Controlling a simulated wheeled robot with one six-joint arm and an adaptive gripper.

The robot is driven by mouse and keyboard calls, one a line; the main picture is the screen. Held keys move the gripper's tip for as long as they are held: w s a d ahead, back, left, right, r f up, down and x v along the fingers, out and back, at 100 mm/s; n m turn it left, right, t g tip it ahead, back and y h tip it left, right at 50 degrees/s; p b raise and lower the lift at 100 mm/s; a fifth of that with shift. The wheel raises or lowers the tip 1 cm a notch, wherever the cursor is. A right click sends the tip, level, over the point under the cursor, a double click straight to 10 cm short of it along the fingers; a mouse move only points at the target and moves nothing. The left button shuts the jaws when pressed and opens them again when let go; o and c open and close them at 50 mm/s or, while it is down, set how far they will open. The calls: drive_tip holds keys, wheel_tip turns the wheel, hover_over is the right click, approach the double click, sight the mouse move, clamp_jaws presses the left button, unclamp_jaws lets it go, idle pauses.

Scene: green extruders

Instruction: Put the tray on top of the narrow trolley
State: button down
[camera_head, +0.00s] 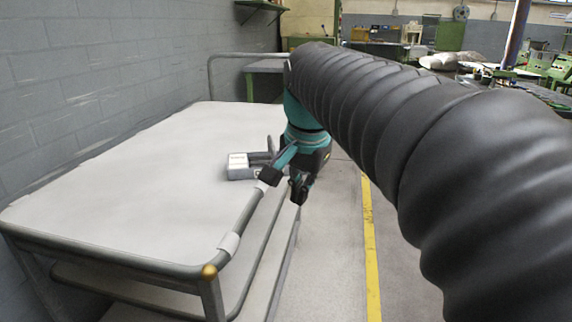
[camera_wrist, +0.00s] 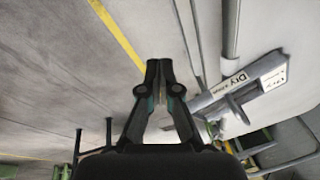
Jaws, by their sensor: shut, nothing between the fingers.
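A trolley (camera_head: 130,165) with a pale grey top and tubular metal rails stands along the left wall in the head view. A small grey object with white labels (camera_head: 242,168) rests at the right edge of its top. In the wrist view, this labelled object (camera_wrist: 232,84) reads "Dry" and lies right of my fingers. I cannot tell whether it is the tray. My gripper (camera_wrist: 159,68) is shut and empty, its fingertips together over the floor side of the trolley edge. In the head view, my arm hides part of the area behind it.
A grey brick wall (camera_head: 70,85) runs close along the trolley's left side. Open concrete floor with a yellow line (camera_head: 370,240) lies to the right. A green bench (camera_head: 262,68) stands beyond the trolley's far end. Green machines (camera_head: 545,65) stand at the far right.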

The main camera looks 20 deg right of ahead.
drive_tip(key=w+d+r+m+g, duration=0.2)
drive_tip(key=w+d+r+m, duration=0.1)
drive_tip(key=w+d+m, duration=0.35)
drive_tip(key=w+d+r+m+g, duration=0.1)
drive_tip(key=w+d+r+m, duration=0.35)
drive_tip(key=d+m, duration=0.25)
wheel_tip(320, 180, down, 11)
drive_tip(key=w+a+b, duration=0.3)
drive_tip(key=shift+r+y+b, duration=0.2)
drive_tip(key=shift+y+b, duration=0.1)
drive_tip(key=shift+b, duration=0.1)
drive_tip(key=shift+m, duration=0.25)
